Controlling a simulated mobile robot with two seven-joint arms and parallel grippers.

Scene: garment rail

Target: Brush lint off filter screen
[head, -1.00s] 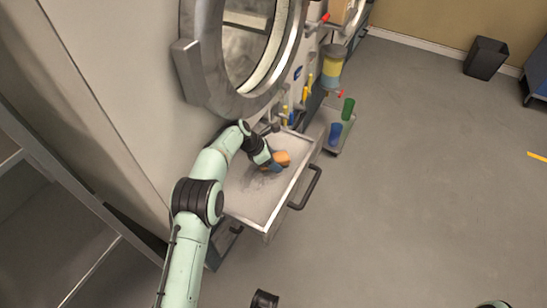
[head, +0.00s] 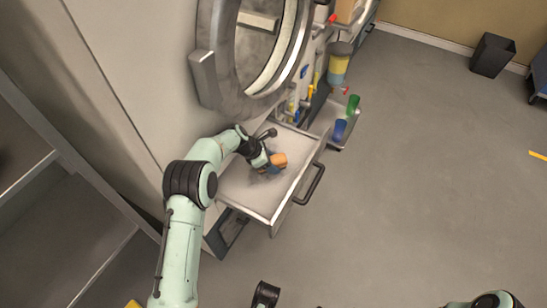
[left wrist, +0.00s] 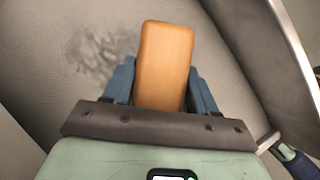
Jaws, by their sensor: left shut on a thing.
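The filter screen (head: 252,196) is the pale grey panel in a pulled-out drawer below the round machine door in the head view. It also fills much of the left wrist view (left wrist: 45,95). A dark smudge of lint (left wrist: 100,48) lies on it, left of the brush in the wrist view. My left gripper (head: 268,163) is shut on an orange-brown wooden brush (head: 279,159), held over the screen. The brush block (left wrist: 165,62) stands out between the blue fingers. Its underside is hidden, so contact with the screen cannot be told. My right gripper is not in view.
The drawer has a dark handle (head: 310,184) at its front. To its right, a small shelf holds a blue cup (head: 339,130) and a green cup (head: 352,104). A black bin (head: 492,55) stands far off.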

